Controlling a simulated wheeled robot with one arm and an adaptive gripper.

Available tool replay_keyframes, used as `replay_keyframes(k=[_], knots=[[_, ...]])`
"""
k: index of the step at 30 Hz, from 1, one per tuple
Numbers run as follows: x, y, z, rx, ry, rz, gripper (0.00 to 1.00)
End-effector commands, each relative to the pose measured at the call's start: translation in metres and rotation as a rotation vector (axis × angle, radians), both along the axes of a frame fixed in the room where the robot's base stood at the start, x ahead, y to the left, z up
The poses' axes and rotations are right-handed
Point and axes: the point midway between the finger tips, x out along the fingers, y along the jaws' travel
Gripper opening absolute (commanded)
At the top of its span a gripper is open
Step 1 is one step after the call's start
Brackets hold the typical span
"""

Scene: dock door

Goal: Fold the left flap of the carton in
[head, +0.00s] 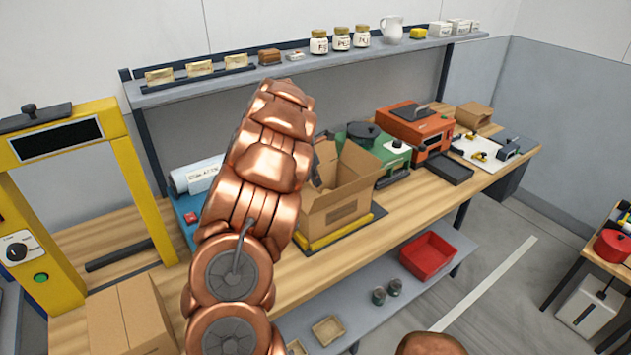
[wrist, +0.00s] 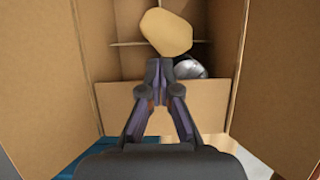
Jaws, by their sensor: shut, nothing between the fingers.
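The open brown carton (head: 345,207) stands on the workbench, its left part hidden behind my copper arm. In the wrist view, cardboard panels rise on the left (wrist: 48,75) and right (wrist: 272,80); which one is the left flap I cannot tell. A lower cardboard panel (wrist: 108,102) crosses between them. Inside are cardboard dividers, a rounded tan thing (wrist: 165,33) and a silvery thing (wrist: 190,69). My gripper (wrist: 159,66) is shut and empty, its tips over the lower panel, apart from both side panels.
A yellow frame machine (head: 150,190) and a closed carton (head: 130,318) stand at left. A green device (head: 393,152) and orange machine (head: 415,130) stand right of the open carton. A shelf (head: 290,72) runs behind; a red bin (head: 428,258) sits below.

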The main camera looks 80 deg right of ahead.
Motion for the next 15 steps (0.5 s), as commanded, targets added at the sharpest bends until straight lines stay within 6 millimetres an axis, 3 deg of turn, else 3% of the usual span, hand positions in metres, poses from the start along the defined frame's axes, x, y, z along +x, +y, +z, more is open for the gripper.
replay_keyframes(k=[11,15], knots=[[0.000,0.000,0.012,0.000,0.000,0.000,0.00],[0.002,0.000,0.025,-0.001,0.000,0.004,0.00]])
